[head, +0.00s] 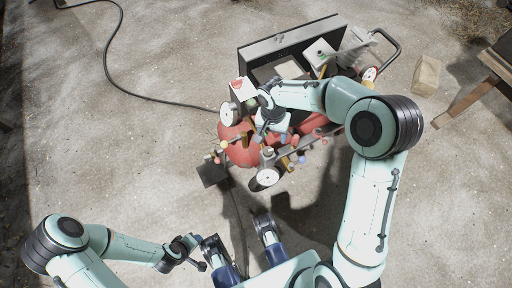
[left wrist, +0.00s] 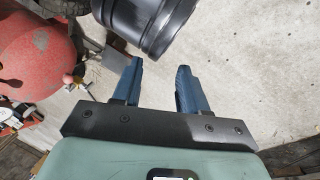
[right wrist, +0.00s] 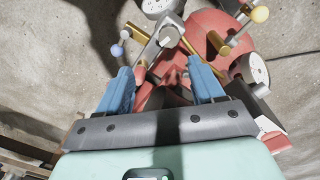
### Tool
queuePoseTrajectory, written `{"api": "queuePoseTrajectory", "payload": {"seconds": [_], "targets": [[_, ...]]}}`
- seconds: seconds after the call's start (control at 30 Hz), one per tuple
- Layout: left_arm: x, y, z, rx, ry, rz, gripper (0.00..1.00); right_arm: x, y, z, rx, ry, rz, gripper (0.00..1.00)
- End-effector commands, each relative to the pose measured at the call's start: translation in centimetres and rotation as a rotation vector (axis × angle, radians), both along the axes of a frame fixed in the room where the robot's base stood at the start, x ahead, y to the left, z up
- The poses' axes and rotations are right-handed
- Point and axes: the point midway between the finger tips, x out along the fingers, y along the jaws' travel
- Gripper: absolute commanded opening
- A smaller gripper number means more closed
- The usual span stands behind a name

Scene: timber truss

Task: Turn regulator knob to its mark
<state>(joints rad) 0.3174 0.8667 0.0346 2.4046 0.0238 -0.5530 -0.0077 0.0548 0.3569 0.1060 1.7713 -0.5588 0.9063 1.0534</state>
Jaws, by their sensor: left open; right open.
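A red compressor tank (head: 238,152) carries a crowd of gauges, valves and small coloured knobs. My right gripper (head: 273,132) is over these fittings, open, with its fingers pointing at them. In the right wrist view (right wrist: 160,68) its blue fingers stand apart. A reddish fitting (right wrist: 172,76) and a grey bar with a pale round end (right wrist: 168,36) appear between or just beyond the fingertips. I cannot tell for certain which part is the regulator knob, and its mark is not readable. My left gripper (left wrist: 157,68) is open and empty, away from the fittings.
White gauges (head: 265,178) and brass valve stems (right wrist: 218,42) crowd around the right fingers. An open dark metal case (head: 290,38) lies behind the tank. A black hose (head: 106,62) crosses the concrete. A pale block (head: 426,75) and timber (head: 462,103) are at the right.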

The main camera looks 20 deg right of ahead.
Motion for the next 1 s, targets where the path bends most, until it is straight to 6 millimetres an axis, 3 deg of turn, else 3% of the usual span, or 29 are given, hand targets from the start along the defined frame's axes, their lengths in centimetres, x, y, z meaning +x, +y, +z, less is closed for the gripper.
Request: {"api": "queuePoseTrajectory", "payload": {"seconds": [0.1, 0.23, 0.6, 0.8, 1.0], "targets": [[0.2, 0.1, -0.2, 0.003, -0.006, 0.002, 0.43, 0.4, 0.4, 1.0, 0.038, -0.034, -0.043, 0.67], [0.6, 0.3, -0.6, 0.007, -0.017, 0.006, 0.43, 0.4, 0.5, 0.1, 0.045, -0.037, -0.050, 0.67], [3.5, 1.8, -2.8, 0.046, -0.090, 0.037, 0.43, 0.4, 0.5, -7.5, 0.043, -0.031, -0.045, 0.67], [1.3, 2.1, -4.6, 0.043, -0.019, 0.038, 0.43, 0.4, 0.5, -10.7, 0.043, -0.034, -0.046, 0.67], [0.5, 2.2, -5.2, 0.041, 0.011, 0.038, 0.43, 0.4, 0.5, -12.0, 0.043, -0.036, -0.045, 0.67]]}}
